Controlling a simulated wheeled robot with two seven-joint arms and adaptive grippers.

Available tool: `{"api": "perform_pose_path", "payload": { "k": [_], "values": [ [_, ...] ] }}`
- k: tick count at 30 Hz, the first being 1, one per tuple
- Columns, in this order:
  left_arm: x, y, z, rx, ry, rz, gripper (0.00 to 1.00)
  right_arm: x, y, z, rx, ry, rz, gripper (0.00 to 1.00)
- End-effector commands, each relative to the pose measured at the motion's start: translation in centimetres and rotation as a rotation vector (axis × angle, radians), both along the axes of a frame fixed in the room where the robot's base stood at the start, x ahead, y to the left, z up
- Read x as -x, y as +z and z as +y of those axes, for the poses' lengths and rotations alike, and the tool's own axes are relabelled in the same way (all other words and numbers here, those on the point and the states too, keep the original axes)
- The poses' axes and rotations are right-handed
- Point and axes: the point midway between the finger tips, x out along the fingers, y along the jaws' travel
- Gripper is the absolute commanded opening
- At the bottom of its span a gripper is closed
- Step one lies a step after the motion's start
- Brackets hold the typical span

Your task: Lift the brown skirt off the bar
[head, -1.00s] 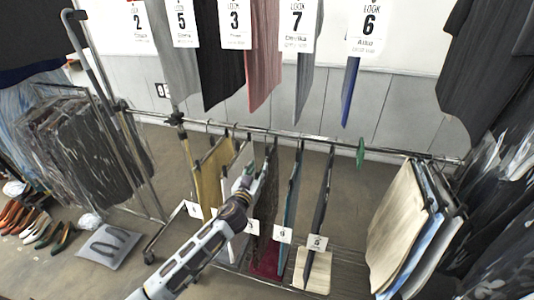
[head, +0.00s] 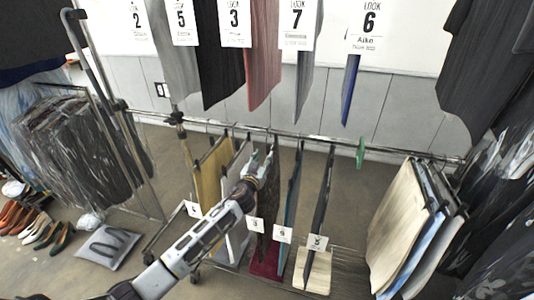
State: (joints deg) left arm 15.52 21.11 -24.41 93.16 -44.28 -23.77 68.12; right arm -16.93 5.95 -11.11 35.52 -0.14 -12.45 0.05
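The brown skirt (head: 266,215) hangs from the lower bar (head: 320,144), between a pale grey garment and a teal one. A small white tag is at its lower left. My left gripper (head: 262,160) is at the top of the brown skirt, just below the bar. Its two fingers look spread apart, and I cannot tell whether they touch the skirt or its hanger. My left forearm and wrist hide part of the pale grey garment and the skirt's left edge. My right gripper is not in view.
A mustard garment (head: 213,178), a teal garment (head: 291,195) and a dark grey garment (head: 320,205) hang on the same bar. A green marker (head: 360,152) is on the bar, with free room around it. Labelled clothes hang above. Cream and blue garments (head: 397,225) hang at right.

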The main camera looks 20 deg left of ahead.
Motion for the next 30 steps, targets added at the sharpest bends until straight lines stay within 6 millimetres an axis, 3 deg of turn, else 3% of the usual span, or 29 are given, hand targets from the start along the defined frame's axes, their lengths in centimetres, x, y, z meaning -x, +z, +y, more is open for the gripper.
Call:
{"api": "perform_pose_path", "payload": {
  "k": [15, 30],
  "values": [
    [-3.8, -0.1, -0.1, 0.002, 0.001, -0.001, 0.39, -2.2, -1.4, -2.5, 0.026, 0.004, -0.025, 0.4],
    [-5.5, 0.0, -0.2, 0.001, -0.001, -0.001, 0.39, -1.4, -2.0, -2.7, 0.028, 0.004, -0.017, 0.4]
  ]
}}
